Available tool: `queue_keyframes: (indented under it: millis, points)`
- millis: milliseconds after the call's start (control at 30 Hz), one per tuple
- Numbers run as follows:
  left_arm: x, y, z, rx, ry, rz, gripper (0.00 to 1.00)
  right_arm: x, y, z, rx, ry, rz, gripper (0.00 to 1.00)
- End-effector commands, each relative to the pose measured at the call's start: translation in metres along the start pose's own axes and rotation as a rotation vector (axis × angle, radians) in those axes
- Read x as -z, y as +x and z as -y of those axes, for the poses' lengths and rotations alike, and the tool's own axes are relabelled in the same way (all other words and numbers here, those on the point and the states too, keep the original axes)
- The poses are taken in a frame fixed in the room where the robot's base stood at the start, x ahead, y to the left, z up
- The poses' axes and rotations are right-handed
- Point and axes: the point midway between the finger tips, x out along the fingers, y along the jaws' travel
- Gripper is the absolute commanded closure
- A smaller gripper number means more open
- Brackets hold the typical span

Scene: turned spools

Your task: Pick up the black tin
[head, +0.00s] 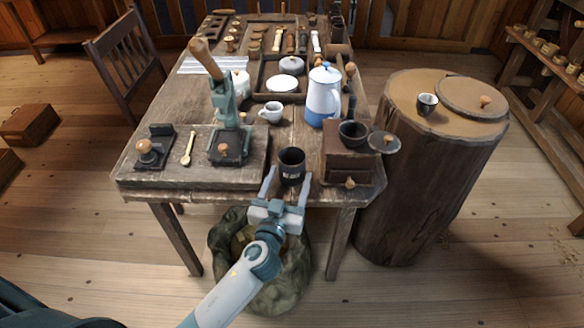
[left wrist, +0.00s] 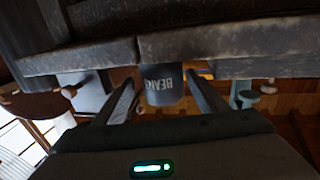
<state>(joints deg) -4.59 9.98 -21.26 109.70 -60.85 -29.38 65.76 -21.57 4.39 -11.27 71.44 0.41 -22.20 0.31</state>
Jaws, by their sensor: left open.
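The black tin (head: 291,167), a dark open-topped cylinder with pale lettering, stands upright near the front edge of the wooden table. My left gripper (head: 287,178) comes in from the front, its two fingers spread, one on each side of the tin's lower part. I cannot tell how deep the tin sits between the fingers. My right gripper is not in view.
A wooden grinder box (head: 348,158) stands close right of the tin. A dark tray-like board (head: 205,176) with a tamper (head: 147,152) and a green press (head: 226,112) lies to the left. A white cup (head: 271,112) and a blue-white pot (head: 323,97) stand behind. A sack (head: 222,240) sits below.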

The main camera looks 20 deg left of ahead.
Motion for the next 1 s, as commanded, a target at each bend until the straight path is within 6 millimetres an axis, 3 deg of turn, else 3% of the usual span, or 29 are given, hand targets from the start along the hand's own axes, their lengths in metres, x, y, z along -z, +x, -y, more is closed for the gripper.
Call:
queue_keyframes:
  millis: [233,633,1000]
  points:
    - [0.001,0.007,0.001,0.000,0.002,0.000,0.34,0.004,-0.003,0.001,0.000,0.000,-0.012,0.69]
    - [-0.001,0.049,0.003,0.000,0.001,0.000,0.34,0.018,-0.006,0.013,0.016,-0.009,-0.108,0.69]
    - [-0.002,0.052,0.003,0.000,0.000,0.001,0.34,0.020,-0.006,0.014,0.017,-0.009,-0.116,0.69]
